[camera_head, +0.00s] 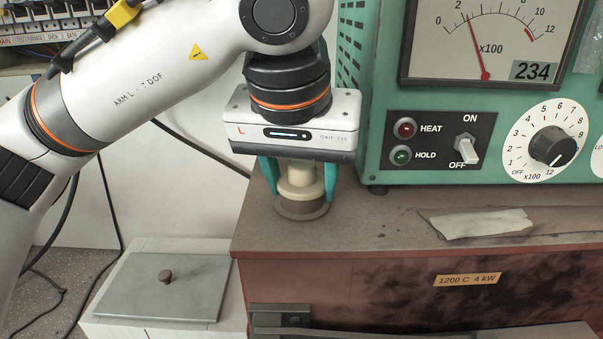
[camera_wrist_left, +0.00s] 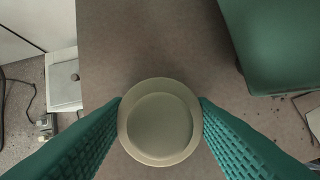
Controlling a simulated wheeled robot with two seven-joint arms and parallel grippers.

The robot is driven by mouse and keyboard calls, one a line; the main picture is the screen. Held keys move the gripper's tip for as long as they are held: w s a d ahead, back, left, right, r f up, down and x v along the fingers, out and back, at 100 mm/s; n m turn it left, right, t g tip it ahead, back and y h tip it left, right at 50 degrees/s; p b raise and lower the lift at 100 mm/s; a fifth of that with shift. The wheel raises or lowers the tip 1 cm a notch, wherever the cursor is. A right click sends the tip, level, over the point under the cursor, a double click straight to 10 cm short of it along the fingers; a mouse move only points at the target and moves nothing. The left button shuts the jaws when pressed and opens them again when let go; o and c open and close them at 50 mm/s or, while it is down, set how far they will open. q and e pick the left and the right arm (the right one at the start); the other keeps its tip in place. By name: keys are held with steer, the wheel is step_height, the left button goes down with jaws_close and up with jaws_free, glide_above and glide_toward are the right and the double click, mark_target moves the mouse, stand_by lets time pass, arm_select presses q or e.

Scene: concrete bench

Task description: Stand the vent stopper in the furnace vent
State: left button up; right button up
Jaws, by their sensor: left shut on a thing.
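The cream vent stopper (camera_head: 300,180) is between the green fingers of my left gripper (camera_head: 302,192), which is shut on it. It looks upright, with a wider collar near its lower end. Below it a round grey-brown ring, the furnace vent (camera_head: 302,210), shows on the furnace top near its left edge. The stopper's lower end meets the ring in the picture; I cannot tell how deep it sits. In the left wrist view the stopper (camera_wrist_left: 160,122) shows from above as a round pale disc between both fingers, hiding the vent. My right gripper is not in view.
The green control box (camera_head: 370,130) stands just right of my left gripper. A pale folded cloth or sheet (camera_head: 480,223) lies on the furnace top (camera_head: 390,225). A grey plate with a knob (camera_head: 160,288) lies lower left. The furnace top's front edge is close to the vent.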

arm_select(q)
steer(key=o, duration=1)
